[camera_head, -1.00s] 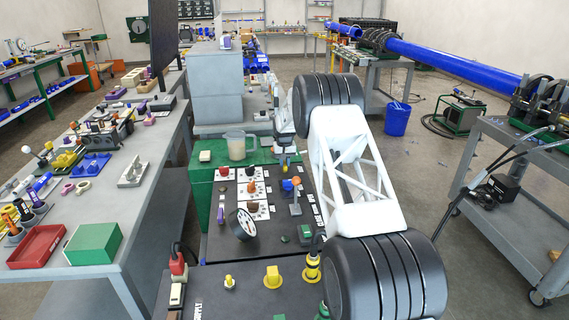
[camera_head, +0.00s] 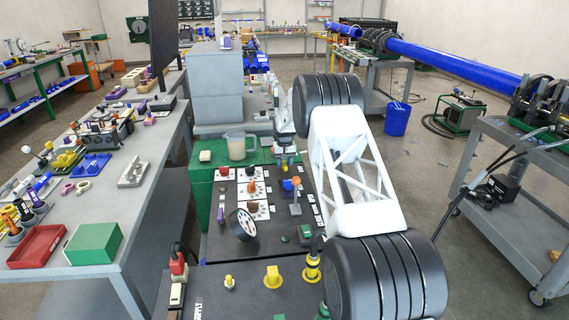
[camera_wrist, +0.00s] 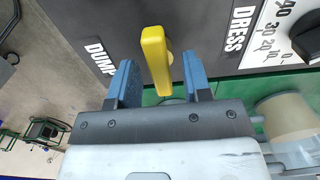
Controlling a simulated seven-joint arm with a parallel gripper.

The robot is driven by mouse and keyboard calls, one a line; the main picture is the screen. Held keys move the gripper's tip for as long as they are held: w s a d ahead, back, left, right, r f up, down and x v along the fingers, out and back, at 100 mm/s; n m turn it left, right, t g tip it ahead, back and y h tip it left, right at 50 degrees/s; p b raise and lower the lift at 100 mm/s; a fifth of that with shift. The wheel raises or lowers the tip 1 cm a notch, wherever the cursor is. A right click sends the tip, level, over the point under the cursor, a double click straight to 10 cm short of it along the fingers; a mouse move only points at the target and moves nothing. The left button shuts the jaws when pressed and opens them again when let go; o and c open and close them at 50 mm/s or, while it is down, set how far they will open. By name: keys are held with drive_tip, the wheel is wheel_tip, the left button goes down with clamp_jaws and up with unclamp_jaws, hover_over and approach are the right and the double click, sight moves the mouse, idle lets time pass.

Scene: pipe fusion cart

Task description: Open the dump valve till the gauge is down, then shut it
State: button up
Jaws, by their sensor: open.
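The dump valve's yellow lever (camera_wrist: 156,60) stands beside the DUMP label on the dark panel in the wrist view. My gripper (camera_wrist: 157,78) is open, with one blue finger on each side of the lever. Small gaps show between the fingers and the lever, so it is not clamped. In the head view my gripper (camera_head: 286,152) is small, at the far end of the panel, and largely hides the lever. The round gauge (camera_head: 246,222) stands tilted on the panel nearer the camera; its needle cannot be read.
A measuring jug (camera_head: 238,146) stands on the green cabinet (camera_head: 203,176) left of my gripper. A black dial knob (camera_wrist: 308,40) is at the right in the wrist view.

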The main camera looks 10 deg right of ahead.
sight(285, 163)
drive_tip(key=shift+r, duration=3.9)
drive_tip(key=shift+s+r, duration=0.25)
drive_tip(key=shift+r, duration=0.15)
drive_tip(key=s+r+t, duration=0.1)
drive_tip(key=s+r, duration=2.1)
drive_tip(key=s, duration=0.4)
drive_tip(key=s+r+t, duration=0.1)
drive_tip(key=s+r, duration=0.1)
drive_tip(key=s, duration=1.4)
drive_tip(key=s+r, duration=0.3)
drive_tip(key=s, duration=1.4)
drive_tip(key=s+f, duration=0.3)
drive_tip(key=s, duration=0.7)
drive_tip(key=s+f, duration=0.4)
drive_tip(key=s, duration=0.6)
drive_tip(key=shift+s+d+t, duration=0.25)
drive_tip(key=shift+d+t, duration=0.05)
drive_tip(key=shift+d, duration=0.15)
